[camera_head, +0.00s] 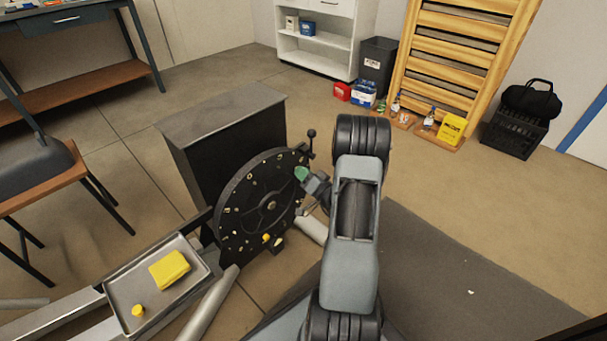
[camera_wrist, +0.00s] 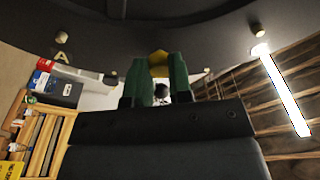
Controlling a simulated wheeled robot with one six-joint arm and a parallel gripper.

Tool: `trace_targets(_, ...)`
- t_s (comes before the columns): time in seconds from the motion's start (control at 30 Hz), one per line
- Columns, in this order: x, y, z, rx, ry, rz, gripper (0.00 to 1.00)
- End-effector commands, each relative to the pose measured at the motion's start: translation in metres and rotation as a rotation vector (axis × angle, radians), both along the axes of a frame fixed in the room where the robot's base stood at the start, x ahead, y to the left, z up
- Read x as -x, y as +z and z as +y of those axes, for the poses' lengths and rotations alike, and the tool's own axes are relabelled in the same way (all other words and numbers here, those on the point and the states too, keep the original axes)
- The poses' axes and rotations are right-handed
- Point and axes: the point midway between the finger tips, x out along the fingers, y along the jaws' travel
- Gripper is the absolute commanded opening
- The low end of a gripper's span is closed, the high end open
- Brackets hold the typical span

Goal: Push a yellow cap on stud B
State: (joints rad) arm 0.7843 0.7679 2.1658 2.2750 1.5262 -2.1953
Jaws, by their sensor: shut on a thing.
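The black disc (camera_head: 243,205) with studs around its rim stands upright in front of a dark cabinet. My gripper (camera_head: 302,174), with green fingers, is at the disc's right edge. In the wrist view my gripper (camera_wrist: 160,75) is shut on a yellow cap (camera_wrist: 158,60), close to the disc's face (camera_wrist: 190,25). The fingers partly hide the cap. Any stud behind it is hidden, and I cannot tell whether they touch. A letter A (camera_wrist: 62,56) shows left of the cap. I cannot make out letter B. Yellow pieces (camera_head: 266,238) show low on the disc.
A metal tray (camera_head: 120,287) at the lower left holds a yellow block (camera_head: 170,268) and a loose yellow cap (camera_head: 138,311). A small black handle (camera_head: 311,134) stands up beside the disc. The dark cabinet (camera_head: 220,125) is behind it. Floor to the right is mostly open.

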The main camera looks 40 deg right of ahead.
Motion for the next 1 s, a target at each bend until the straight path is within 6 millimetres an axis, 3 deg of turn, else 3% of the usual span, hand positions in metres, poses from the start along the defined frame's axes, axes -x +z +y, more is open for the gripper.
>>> trace_targets(0.93, -0.0097, 0.0, 0.0016, 0.001, 0.0, 0.0, 0.0)
trace_targets(0.97, -0.0097, 0.0001, 0.0016, 0.001, 0.0, 0.0, 0.21)
trace_targets(1.0, -0.0097, 0.0002, 0.0015, 0.001, 0.0, 0.0, 0.25)
